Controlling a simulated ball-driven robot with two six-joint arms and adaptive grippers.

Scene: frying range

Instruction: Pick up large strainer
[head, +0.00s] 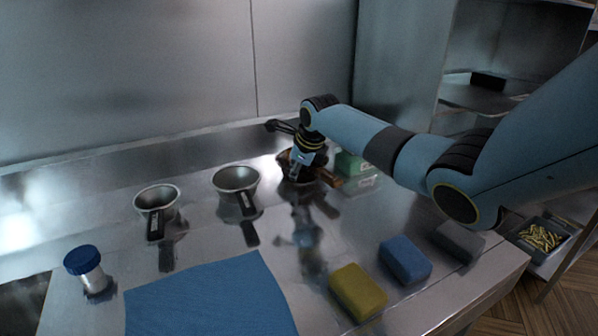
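Two metal bowl-shaped strainers with dark handles stand on the steel counter in the head view, one at the left (158,198) and one near the middle (236,180). A darker round vessel with a brown wooden handle (328,179) is farther right, partly hidden by my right gripper. I cannot tell which of these is the large strainer. My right gripper (298,172) points down at the dark vessel, over or inside its rim. Its fingertips are too small and dark to show whether it is open or shut. My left gripper is not in view.
A green box (350,163) is just right of the dark vessel. Yellow (357,291), blue (405,260) and grey (459,242) sponges lie along the front right. A blue cloth (210,300) and a blue-lidded jar (88,270) are at the front left. A steel wall closes the back.

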